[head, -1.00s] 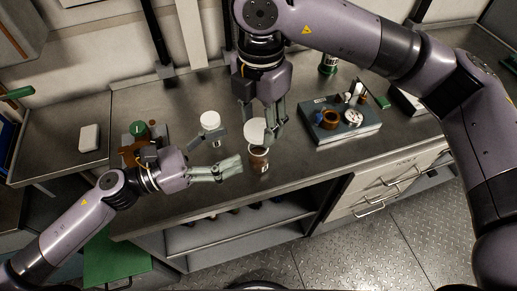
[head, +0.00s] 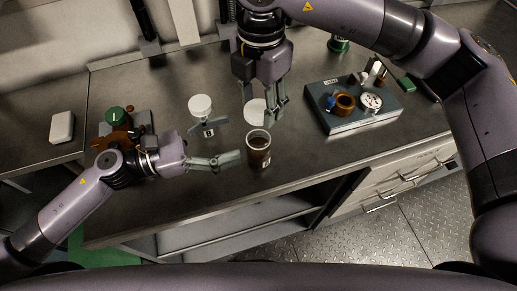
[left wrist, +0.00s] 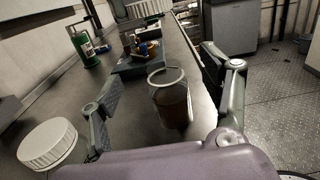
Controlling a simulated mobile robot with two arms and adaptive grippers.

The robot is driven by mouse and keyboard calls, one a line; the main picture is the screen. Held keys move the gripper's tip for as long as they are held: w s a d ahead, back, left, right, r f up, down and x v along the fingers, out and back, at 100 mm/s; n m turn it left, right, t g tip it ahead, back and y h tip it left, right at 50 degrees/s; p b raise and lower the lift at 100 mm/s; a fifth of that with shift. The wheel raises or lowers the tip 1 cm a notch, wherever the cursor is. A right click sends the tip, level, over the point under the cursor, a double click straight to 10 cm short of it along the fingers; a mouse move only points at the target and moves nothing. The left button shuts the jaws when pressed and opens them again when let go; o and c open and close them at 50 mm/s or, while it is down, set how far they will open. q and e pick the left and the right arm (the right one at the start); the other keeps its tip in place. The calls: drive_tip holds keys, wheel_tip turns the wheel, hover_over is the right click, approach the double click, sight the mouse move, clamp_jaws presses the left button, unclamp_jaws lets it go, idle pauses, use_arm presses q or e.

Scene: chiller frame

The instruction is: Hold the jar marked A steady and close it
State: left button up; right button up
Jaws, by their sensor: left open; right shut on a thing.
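An open brown jar (head: 259,157) stands upright near the counter's front edge. It has a small pale label that I cannot read. My left gripper (head: 230,139) is open just left of it. In the left wrist view, the jar (left wrist: 171,106) shows ahead between the spread fingers of my left gripper (left wrist: 170,78). My right gripper (head: 276,104) is shut on a white lid (head: 254,112), apart from the jar and behind its mouth in the head view. A second jar with a white cap (head: 200,104) stands behind my left gripper; that cap also shows in the left wrist view (left wrist: 47,143).
A grey tray (head: 335,120) with a brown ring-shaped item, a round white item and small parts lies right. A green-topped item (head: 119,116) and a white block (head: 62,127) are left. A green bottle (head: 338,44) stands at the back.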

sight(247, 153)
use_arm(q)
wheel_tip(247, 153, down, 8)
drive_tip(key=shift+r, duration=0.25)
drive_tip(key=x, duration=0.7)
drive_tip(key=shift+w+d+f, duration=0.1)
drive_tip(key=shift+d+f, duration=0.1)
drive_tip(key=shift+f, duration=0.1)
clamp_jaws()
idle(0.6)
